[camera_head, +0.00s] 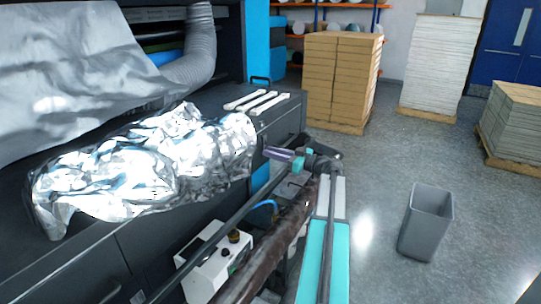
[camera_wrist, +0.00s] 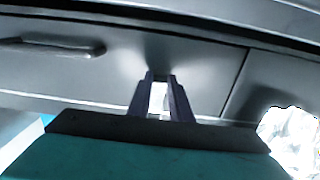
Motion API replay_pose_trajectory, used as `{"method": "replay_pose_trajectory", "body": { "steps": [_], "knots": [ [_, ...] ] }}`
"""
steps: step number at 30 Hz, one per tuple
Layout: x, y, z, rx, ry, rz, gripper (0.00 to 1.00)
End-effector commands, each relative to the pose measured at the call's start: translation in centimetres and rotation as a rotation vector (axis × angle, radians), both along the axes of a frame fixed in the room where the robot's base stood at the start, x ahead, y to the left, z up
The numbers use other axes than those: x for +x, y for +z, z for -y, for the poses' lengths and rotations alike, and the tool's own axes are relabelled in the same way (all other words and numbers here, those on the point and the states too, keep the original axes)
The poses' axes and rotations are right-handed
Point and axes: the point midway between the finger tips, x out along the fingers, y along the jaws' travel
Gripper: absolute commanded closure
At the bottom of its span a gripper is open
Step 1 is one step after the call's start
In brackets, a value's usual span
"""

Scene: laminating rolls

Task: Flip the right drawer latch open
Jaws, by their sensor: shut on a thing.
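My gripper (camera_head: 270,153) reaches the dark drawer front (camera_head: 284,133) at the right end of the machine bench. In the wrist view my gripper's two dark fingers (camera_wrist: 160,78) point at the grey drawer front (camera_wrist: 200,65), close together around a small pale piece (camera_wrist: 158,98). This piece appears to be the right drawer latch, mostly hidden by the fingers. The gripper is shut on it. The latch cannot be made out in the head view. A dark bar handle (camera_wrist: 55,47) lies on the panel, left of the fingers in the wrist view, apart from them.
Crumpled silver foil (camera_head: 150,165) covers the bench top, left of my gripper. Several white strips (camera_head: 255,102) lie on the bench corner. A grey bin (camera_head: 426,222) stands on the floor at right. Stacked boxes (camera_head: 340,80) stand behind; the floor between is clear.

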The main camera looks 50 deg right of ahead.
Motion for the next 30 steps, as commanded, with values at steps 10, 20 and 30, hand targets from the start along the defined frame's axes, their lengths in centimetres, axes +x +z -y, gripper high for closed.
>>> {"method": "replay_pose_trajectory", "body": {
  "steps": [10,20,30],
  "knots": [
    [-0.4,0.0,-0.1,-0.021,0.012,-0.073,1.00],
    [-1.3,0.7,0.2,-0.060,0.011,-0.231,1.00],
    [-2.2,1.9,0.6,-0.107,0.010,-0.432,1.00]
  ]
}}
